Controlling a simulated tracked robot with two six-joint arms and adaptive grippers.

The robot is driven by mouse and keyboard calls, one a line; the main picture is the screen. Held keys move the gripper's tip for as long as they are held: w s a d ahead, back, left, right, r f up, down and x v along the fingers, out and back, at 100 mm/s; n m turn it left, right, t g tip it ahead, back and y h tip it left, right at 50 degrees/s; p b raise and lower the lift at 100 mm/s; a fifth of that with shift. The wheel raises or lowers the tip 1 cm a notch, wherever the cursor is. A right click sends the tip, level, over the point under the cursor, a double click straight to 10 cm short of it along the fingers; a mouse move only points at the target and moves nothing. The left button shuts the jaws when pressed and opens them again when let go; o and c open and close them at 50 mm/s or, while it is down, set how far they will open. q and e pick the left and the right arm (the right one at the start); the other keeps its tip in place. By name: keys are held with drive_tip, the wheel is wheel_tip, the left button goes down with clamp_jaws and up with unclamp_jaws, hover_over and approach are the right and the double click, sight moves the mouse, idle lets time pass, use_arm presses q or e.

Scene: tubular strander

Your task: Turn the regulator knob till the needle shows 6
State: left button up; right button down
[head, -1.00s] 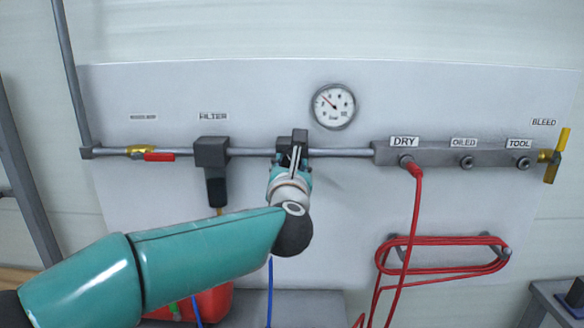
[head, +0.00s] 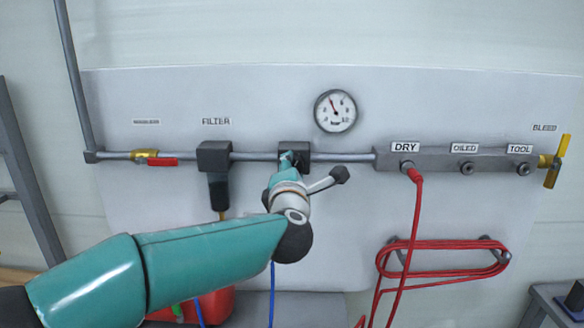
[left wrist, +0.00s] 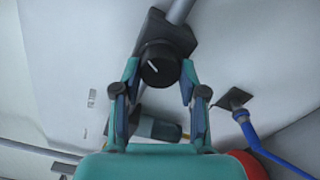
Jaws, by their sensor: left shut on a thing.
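The regulator (head: 303,158) is a dark block on the grey pipe, partly hidden by my left gripper (head: 289,162) in the head view. In the left wrist view its round black knob (left wrist: 160,64) with a white mark sits between the two fingers of my left gripper (left wrist: 159,70), which is shut on it. The white mark is slanted toward the upper left there. The round white gauge (head: 335,111) is above and right of the regulator. Its needle points upward, a little left of straight up; the small figures are hard to read. My right gripper is not in view.
A filter (head: 214,157) is left of the regulator. A grey manifold (head: 437,158) with a red hose plugged in at DRY is to the right. A red-handled valve (head: 158,159) and a yellow bleed valve (head: 556,162) sit at the pipe ends.

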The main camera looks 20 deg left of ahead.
use_arm(q)
drive_tip(key=m+p, duration=0.1)
drive_tip(key=m, duration=0.4)
drive_tip(key=shift+d+f+p, duration=0.15)
drive_tip(key=shift+p, duration=0.25)
drive_tip(key=shift+f+m, duration=0.1)
drive_tip(key=shift+m, duration=0.2)
drive_tip(key=o, duration=1.1)
drive_tip(key=shift+o, duration=0.2)
drive_tip(key=shift+s+r, duration=0.1)
drive_tip(key=shift+r, duration=0.1)
